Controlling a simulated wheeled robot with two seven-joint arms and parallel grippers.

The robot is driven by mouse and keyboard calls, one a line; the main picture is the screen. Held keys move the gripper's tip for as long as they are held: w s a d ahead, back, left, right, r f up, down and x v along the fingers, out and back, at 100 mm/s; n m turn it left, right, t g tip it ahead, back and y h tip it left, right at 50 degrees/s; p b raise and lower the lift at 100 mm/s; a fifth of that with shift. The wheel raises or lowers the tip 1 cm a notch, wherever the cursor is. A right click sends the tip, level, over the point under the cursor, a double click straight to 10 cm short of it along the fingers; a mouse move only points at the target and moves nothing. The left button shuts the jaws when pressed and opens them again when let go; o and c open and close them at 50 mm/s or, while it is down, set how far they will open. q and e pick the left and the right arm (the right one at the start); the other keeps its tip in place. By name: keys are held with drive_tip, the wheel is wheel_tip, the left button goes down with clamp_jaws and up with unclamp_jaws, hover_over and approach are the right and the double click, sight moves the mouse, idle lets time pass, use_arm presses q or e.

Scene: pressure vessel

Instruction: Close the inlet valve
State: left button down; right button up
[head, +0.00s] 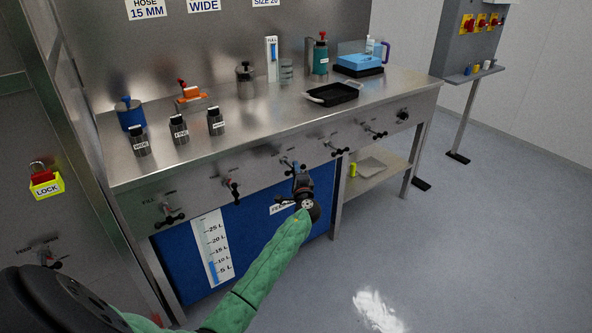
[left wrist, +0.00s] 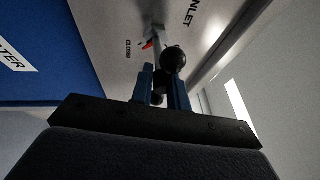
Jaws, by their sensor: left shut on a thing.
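The inlet valve (left wrist: 156,36) is on the steel front panel under the bench top; the panel reads INLET beside it in the left wrist view. It has a black ball-ended handle (left wrist: 173,58) and a red pointer, which sits near a small "CLOSE"-like mark. In the head view the valve (head: 287,162) is partly hidden behind my left gripper (head: 299,178). My left gripper, also in the left wrist view (left wrist: 162,88), has its blue fingers shut on the handle. My right gripper is not in view.
Other valves line the panel on both sides, such as the fill valve (head: 169,213) and a red-marked one (head: 232,188). Below are a blue tank (head: 258,240) with a level scale and a low shelf (head: 385,172). A black tray (head: 332,95) is on the bench.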

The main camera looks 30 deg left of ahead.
use_arm(q)
drive_tip(key=c, duration=1.4)
unclamp_jaws()
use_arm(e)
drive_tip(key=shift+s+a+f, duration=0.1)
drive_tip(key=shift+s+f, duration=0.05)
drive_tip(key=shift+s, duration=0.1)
use_arm(q)
drive_tip(key=shift+o, duration=0.2)
